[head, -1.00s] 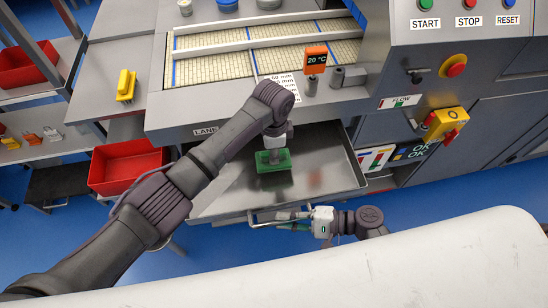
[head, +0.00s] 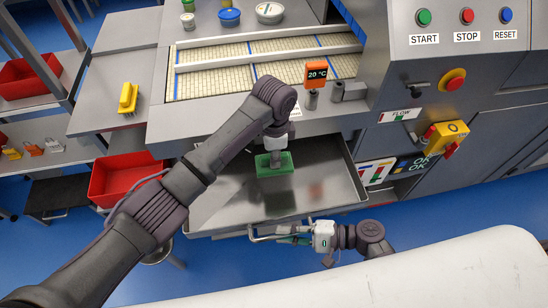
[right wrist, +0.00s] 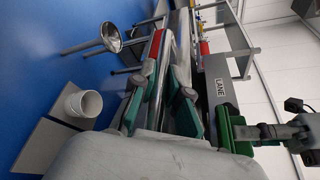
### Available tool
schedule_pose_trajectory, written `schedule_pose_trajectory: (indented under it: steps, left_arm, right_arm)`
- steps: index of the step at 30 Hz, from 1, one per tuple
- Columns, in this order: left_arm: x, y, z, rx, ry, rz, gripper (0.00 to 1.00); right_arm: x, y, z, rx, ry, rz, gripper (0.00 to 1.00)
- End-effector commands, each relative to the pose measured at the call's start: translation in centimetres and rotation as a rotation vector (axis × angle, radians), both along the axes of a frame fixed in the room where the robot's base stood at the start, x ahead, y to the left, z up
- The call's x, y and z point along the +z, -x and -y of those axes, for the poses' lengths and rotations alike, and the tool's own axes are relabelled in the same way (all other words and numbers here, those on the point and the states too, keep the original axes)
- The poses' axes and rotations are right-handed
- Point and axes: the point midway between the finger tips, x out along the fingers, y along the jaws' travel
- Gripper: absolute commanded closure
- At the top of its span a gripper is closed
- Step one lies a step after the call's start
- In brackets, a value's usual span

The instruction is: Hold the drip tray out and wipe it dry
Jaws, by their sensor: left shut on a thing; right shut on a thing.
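The drip tray (head: 335,190) is a shallow grey metal tray sticking out from under the machine front. Its bottom is shiny; I cannot tell wet patches from reflections. My left gripper (head: 276,155) is shut on a green wiping pad (head: 275,169) and holds it down at the tray's middle, toward the back. The pad and left gripper also show in the right wrist view, the pad (right wrist: 228,130) at the right. My right gripper (head: 298,239) is shut on the bar handle (head: 263,238) at the tray's front edge. Its green fingers (right wrist: 160,98) flank the bar in the right wrist view.
A red bin (head: 125,180) stands close left of the tray. A yellow brush (head: 128,97) lies on the side table. The temperature display (head: 317,73) stands above the tray's back. A yellow switch box (head: 447,134) is on the right.

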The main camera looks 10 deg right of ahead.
Motion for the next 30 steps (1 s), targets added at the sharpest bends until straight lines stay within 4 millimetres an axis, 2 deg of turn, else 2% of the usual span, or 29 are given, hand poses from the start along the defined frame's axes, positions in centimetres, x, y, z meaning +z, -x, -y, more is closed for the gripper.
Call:
schedule_pose_trajectory:
  steps: [4, 5, 9, 24, 30]
  left_arm:
    - [0.0, 0.0, 0.0, 0.0, 0.0, 0.0, 1.0]
    - [0.0, 0.0, 0.0, 0.0, 0.0, 0.0, 1.0]
    - [0.0, 0.0, 0.0, 0.0, 0.0, 0.0, 1.0]
    - [0.0, 0.0, 0.0, 0.0, 0.0, 0.0, 1.0]
    - [0.0, 0.0, 0.0, 0.0, 0.0, 0.0, 1.0]
  right_arm:
    - [-0.2, 0.2, 0.0, 0.003, 0.003, -0.004, 1.0]
    - [-0.2, 0.2, 0.0, 0.003, 0.003, -0.004, 0.81]
    - [-0.1, 0.1, 0.0, 0.002, 0.002, -0.003, 0.58]
    - [0.0, 0.1, 0.1, 0.001, 0.001, -0.002, 0.57]
    - [0.5, 0.8, 2.4, 0.0, 0.004, -0.001, 0.57]
